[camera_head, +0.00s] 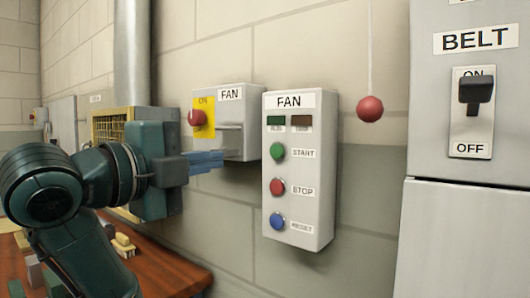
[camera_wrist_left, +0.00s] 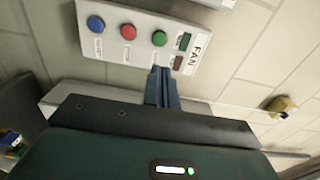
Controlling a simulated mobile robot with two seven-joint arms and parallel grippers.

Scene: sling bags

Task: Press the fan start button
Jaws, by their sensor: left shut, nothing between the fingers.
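The fan control box (camera_head: 318,170) hangs on the wall in the middle of the head view. Its green START button (camera_head: 277,151) sits above the red STOP button (camera_head: 277,187) and a blue button (camera_head: 277,222). My left gripper (camera_head: 220,158) is shut and empty, its blue fingers pointing right toward the box, left of the green button. In the left wrist view the box is upside down, and the shut fingertips (camera_wrist_left: 164,70) appear just below the green button (camera_wrist_left: 159,38). I cannot tell whether they touch the box. My right gripper is out of view.
A second FAN box (camera_head: 238,95) with a red knob on a yellow plate is behind my left fingers. A red ball (camera_head: 370,109) hangs on a cord to the right. A BELT switch (camera_head: 474,112) is on a grey cabinet at far right. A wooden table (camera_head: 165,270) is at lower left.

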